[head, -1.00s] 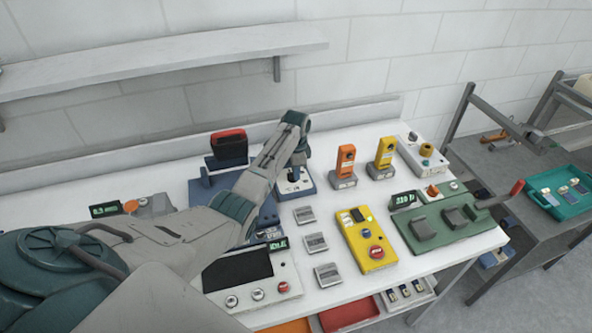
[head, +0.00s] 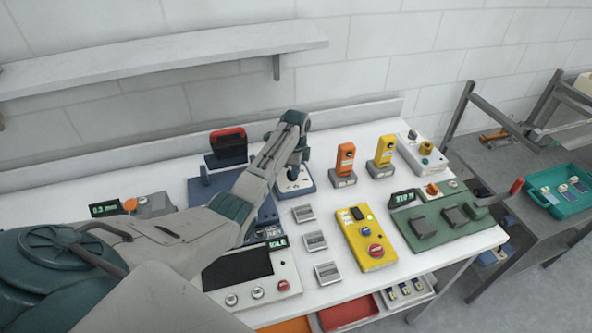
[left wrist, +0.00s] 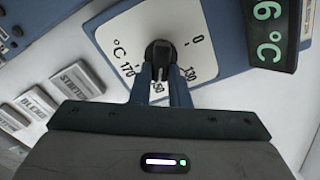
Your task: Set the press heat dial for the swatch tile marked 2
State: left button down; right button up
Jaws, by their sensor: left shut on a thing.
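The heat dial (left wrist: 160,52) is a black knob on a white face (left wrist: 205,62) with a °C scale; 0, 150 and 170 can be made out. My left gripper (left wrist: 160,78) is shut on the knob, and its fingers cover part of the scale. In the head view, my left gripper (head: 294,168) points down onto the dial's blue-edged box (head: 307,187). A dark display (left wrist: 268,32) beside the dial shows green digits ending in 6 °C. Tiles lie in the teal tray (head: 548,207) at the right, but I cannot tell which is marked 2.
Several grey plates, such as one (head: 304,213), lie in front of the dial box; STRETCH and BLEND show in the wrist view. A yellow control box (head: 376,252), orange device (head: 345,158), yellow device (head: 384,151) and green machine (head: 425,229) stand to the right.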

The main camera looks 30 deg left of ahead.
pick_arm(q)
jog(key=shift+w+a+r, duration=0.1)
jog(key=shift+w+r, duration=0.05)
jog(key=shift+r, duration=0.15)
jog(key=c, duration=1.4)
grip_release()
jog(key=shift+f, duration=0.1)
jog(key=shift+r+b, duration=2)
jog(key=shift+r, duration=3.4)
